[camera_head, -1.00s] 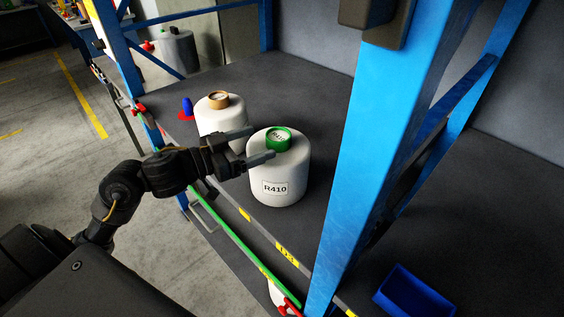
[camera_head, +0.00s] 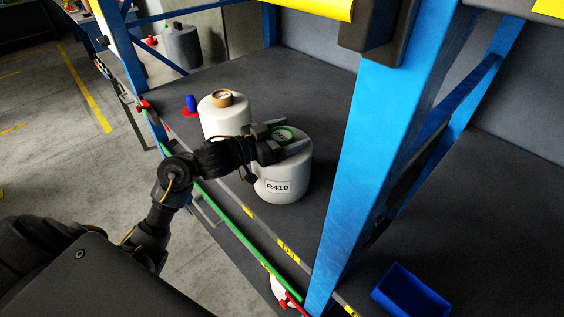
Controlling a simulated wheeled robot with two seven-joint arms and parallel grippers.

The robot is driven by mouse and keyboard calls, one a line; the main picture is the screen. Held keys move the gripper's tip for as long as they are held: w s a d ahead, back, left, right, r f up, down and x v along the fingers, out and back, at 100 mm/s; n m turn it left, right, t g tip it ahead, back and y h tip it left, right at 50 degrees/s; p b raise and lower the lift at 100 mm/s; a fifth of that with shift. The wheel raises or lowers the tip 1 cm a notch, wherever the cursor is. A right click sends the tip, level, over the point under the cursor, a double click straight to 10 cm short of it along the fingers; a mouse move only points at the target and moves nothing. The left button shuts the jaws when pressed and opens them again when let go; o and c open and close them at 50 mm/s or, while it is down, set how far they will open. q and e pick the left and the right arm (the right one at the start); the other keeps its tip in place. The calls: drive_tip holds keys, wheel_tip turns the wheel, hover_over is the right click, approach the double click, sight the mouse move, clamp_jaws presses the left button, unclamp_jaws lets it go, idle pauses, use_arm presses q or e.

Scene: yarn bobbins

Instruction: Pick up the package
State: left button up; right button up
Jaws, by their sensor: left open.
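The package appears to be the white yarn bobbin (camera_head: 285,180) labelled R410, standing upright on the dark shelf. Its green core top (camera_head: 283,133) is partly covered by my gripper. My left gripper (camera_head: 291,136) is open, with one finger on the far side and one on the near side of the green core. I cannot tell whether the fingers touch it. A second white bobbin (camera_head: 224,121) with a brown core stands just behind and to the left. My right gripper is not in view.
A blue rack post (camera_head: 365,180) stands right of the labelled bobbin. A green and yellow-marked rail (camera_head: 238,235) runs along the shelf's front edge. A small blue object with a red base (camera_head: 191,105) is at the back left. A blue bin (camera_head: 411,290) lies lower right.

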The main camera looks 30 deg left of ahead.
use_arm(q)
drive_tip(key=shift+s+a, duration=0.1)
drive_tip(key=shift+c, duration=0.4)
clamp_jaws()
drive_tip(key=shift+r, duration=0.35)
wheel_tip(320, 180, up, 10)
drive_tip(key=shift+f+p, duration=0.2)
drive_tip(key=shift+p, duration=0.4)
drive_tip(key=shift+r, duration=0.1)
